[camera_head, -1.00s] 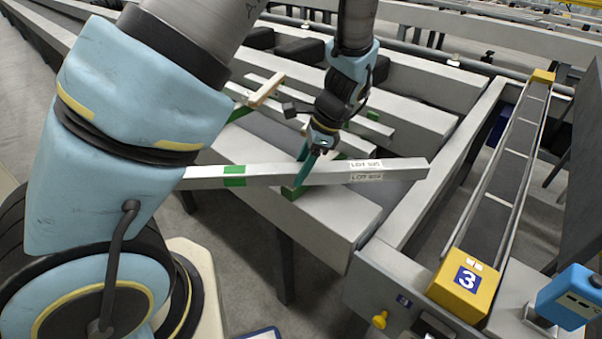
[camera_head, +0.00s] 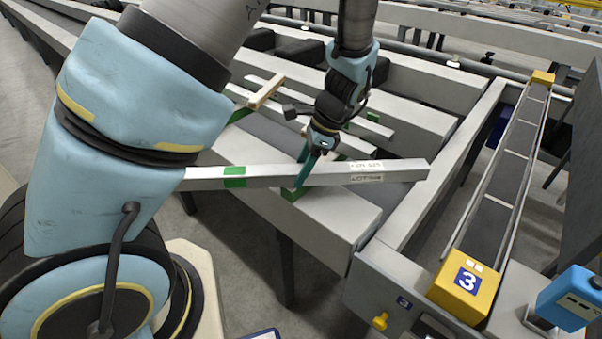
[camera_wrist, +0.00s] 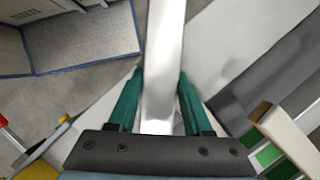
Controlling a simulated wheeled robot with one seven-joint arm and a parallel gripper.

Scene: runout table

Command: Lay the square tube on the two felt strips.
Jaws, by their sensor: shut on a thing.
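The square tube (camera_head: 270,175) is a long, pale metal bar with a green band near its left part and white lot labels near its right end. My gripper (camera_head: 304,174) has teal fingers and is shut on the tube near its middle. In the wrist view the tube (camera_wrist: 163,60) runs between the two fingers. Another green strip (camera_head: 240,113) lies farther back. The tube's left end is hidden behind my arm.
Shorter pale bars (camera_head: 350,120) and a wooden piece (camera_head: 266,92) lie behind the tube. A grey side rail (camera_head: 425,205) stands near the tube's right end. A yellow block marked 3 (camera_head: 461,289) ends a conveyor lane at right.

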